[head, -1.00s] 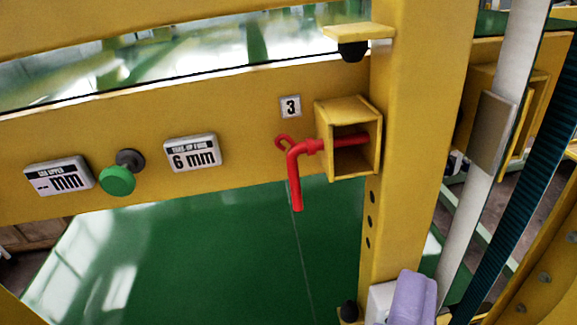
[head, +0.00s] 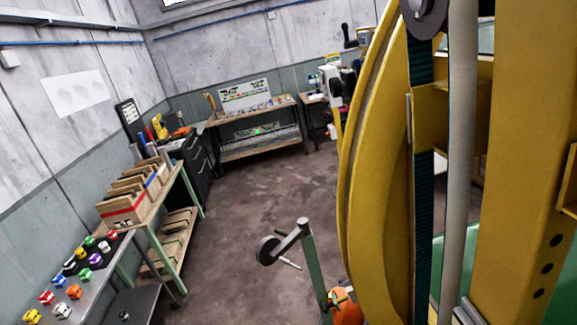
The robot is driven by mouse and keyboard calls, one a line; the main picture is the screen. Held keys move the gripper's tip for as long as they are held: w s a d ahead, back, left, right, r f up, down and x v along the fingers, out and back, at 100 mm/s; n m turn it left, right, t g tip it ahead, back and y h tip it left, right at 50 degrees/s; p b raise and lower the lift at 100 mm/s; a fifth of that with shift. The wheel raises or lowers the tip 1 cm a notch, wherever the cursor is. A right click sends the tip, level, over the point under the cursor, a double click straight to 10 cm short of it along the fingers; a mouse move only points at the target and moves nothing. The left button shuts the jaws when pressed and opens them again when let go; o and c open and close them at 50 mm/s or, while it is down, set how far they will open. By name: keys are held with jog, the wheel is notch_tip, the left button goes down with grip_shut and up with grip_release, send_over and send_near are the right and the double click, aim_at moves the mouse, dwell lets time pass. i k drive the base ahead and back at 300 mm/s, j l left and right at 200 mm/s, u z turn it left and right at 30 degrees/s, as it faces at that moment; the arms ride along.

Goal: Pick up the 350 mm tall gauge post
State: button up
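I cannot make out a gauge post that I can identify as the 350 mm one in the head view. Several small items stand on the far workbench (head: 222,119) below a white board (head: 245,95), but they are too small to tell apart. My gripper is not in view, so its fingers and anything in them are hidden.
A large yellow machine frame (head: 375,170) fills the right side, with a crank handle (head: 283,250) before it. Along the left wall are a grey table with coloured blocks (head: 75,290), a bench with wooden boxes (head: 125,208) and dark drawers (head: 190,165). The middle floor is clear.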

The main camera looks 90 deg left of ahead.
aim_at(135, 149)
jog(key=u, duration=3.6)
jog(key=i+z, duration=0.15)
jog(key=i, duration=0.5)
jog(key=i+z, duration=0.2)
jog(key=i, duration=0.45)
jog(key=i+z, duration=0.15)
jog(key=i, duration=0.45)
jog(key=i+j+z, duration=0.15)
jog(key=i, duration=3.35)
jog(key=i+l+u, duration=0.15)
jog(key=i, duration=1.45)
jog(key=i+u, duration=0.3)
jog(key=i, duration=0.2)
jog(key=i+l+u, duration=0.1)
jog(key=i+u, duration=0.2)
jog(key=i, duration=0.15)
jog(key=i+j+u, duration=0.15)
jog(key=u, duration=0.3)
jog(key=i+u, duration=0.35)
jog(key=u, duration=0.15)
jog(key=i+l+u, duration=0.1)
jog(key=i+u, duration=0.15)
jog(key=u, duration=0.2)
